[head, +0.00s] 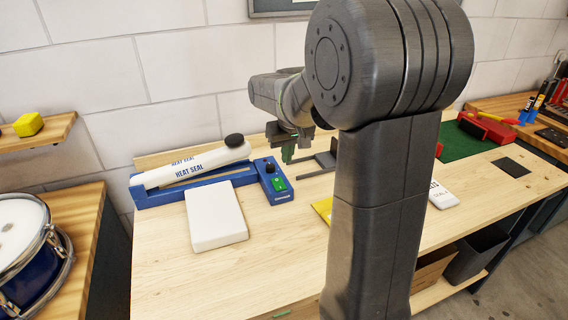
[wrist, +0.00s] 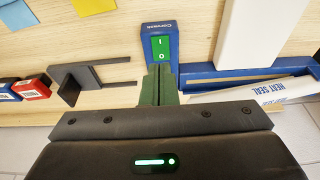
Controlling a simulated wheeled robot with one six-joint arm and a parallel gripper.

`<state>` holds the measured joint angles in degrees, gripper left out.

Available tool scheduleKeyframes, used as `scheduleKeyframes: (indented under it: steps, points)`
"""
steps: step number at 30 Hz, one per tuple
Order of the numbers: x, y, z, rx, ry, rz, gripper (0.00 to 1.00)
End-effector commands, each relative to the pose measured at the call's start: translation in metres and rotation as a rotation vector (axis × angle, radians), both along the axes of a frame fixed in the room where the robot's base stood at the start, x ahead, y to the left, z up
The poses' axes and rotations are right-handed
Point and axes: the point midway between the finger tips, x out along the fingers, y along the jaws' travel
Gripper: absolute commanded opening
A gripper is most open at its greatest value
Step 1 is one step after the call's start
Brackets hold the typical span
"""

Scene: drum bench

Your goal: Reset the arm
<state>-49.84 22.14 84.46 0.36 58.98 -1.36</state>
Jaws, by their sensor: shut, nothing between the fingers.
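My gripper (wrist: 160,85) is shut and empty. In the wrist view its green fingers are together in front of the blue control box (wrist: 148,38) with the green I/O switch (wrist: 160,47). In the head view my gripper (head: 289,154) hangs above the bench, just right of and above that control box (head: 273,182). My grey arm stands in the middle of the head view and hides part of the bench behind it.
A blue heat sealer (head: 160,194) with a white arm sits at the bench's back left. A white block (head: 215,215) lies in front of it. A dark bracket (wrist: 80,78) stands beside the control box. A drum (head: 30,245) is at far left. The front left bench is clear.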

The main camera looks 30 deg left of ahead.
Motion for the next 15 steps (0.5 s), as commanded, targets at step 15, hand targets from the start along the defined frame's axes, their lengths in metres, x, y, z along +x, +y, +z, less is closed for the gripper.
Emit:
scheduleKeyframes:
  steps: [15]
  points:
    - [-0.0044,-0.0056,0.0139,0.000,0.000,0.000,0.00]
